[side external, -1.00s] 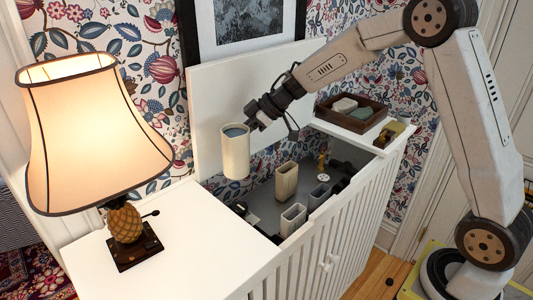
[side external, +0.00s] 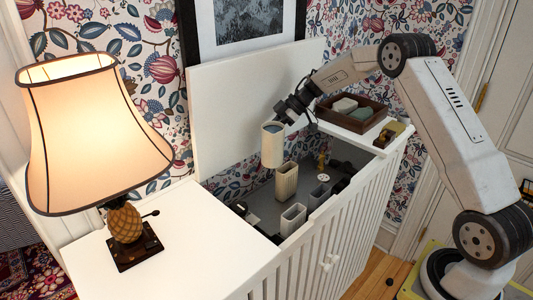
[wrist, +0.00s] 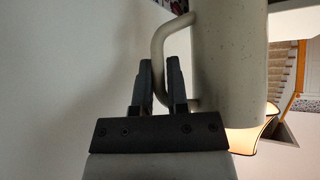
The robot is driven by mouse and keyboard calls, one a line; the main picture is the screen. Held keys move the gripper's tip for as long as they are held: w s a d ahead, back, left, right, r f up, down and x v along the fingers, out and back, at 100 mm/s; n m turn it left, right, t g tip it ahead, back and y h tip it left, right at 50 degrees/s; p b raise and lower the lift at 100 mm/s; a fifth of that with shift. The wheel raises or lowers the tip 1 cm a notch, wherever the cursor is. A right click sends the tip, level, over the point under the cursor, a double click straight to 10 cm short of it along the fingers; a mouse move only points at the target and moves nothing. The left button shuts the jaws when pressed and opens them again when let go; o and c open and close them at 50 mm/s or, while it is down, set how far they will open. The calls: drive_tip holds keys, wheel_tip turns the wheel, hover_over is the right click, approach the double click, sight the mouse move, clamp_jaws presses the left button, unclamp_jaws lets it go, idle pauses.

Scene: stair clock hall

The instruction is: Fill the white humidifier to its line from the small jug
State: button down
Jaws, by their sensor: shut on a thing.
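My gripper (side external: 284,116) is shut on the handle of the small cream jug (side external: 272,147). The jug hangs roughly upright above the open cabinet, with bluish water showing at its mouth. In the wrist view, my fingers (wrist: 160,75) close around the handle beside the speckled jug (wrist: 228,70). A tall ribbed off-white container (side external: 286,182) stands in the cabinet, just right of and below the jug in the side view. A second off-white open-topped container (side external: 293,219) stands nearer the camera. I cannot tell which is the humidifier, and no fill line is readable.
The open cabinet also holds a grey container (side external: 319,196), a small brass object (side external: 322,160) and dark items. Its raised white lid (side external: 240,110) stands behind. A wooden tray (side external: 351,112) sits at the right. A lit lamp (side external: 95,140) stands on the left top.

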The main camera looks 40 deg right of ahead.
drive_tip(key=s+d+f, duration=0.1)
drive_tip(key=d+f, duration=0.1)
drive_tip(key=d, duration=0.4)
drive_tip(key=shift+f+n+g, duration=0.3)
drive_tip(key=shift+f, duration=0.1)
drive_tip(key=shift+a, duration=0.1)
drive_tip(key=shift+s+a+r+n+t+h, duration=0.4)
drive_tip(key=shift+s+r+t+h, duration=0.1)
drive_tip(key=shift+r+t, duration=0.1)
drive_tip(key=shift+s+a+r+n+t+h, duration=0.4)
drive_tip(key=shift+s+r+t+h, duration=0.1)
drive_tip(key=shift+r, duration=0.05)
drive_tip(key=shift+s+a+r+t, duration=0.1)
drive_tip(key=shift+s+a+t, duration=0.2)
drive_tip(key=shift+s, duration=0.05)
drive_tip(key=shift+s+a+r+n+t+h, duration=0.15)
drive_tip(key=shift+s+a+n+t+h, duration=0.65)
drive_tip(key=shift+s+a, duration=0.15)
idle(0.9)
drive_tip(key=shift+s+a+n+t+h+b, duration=0.25)
drive_tip(key=shift+s+a+n+t+h, duration=0.25)
drive_tip(key=shift+t, duration=0.25)
drive_tip(key=shift+s+a+n+t+h+b, duration=0.25)
drive_tip(key=shift+s+a+n+t+h, duration=0.1)
drive_tip(key=shift+s+n+t+h, duration=0.3)
idle(2.2)
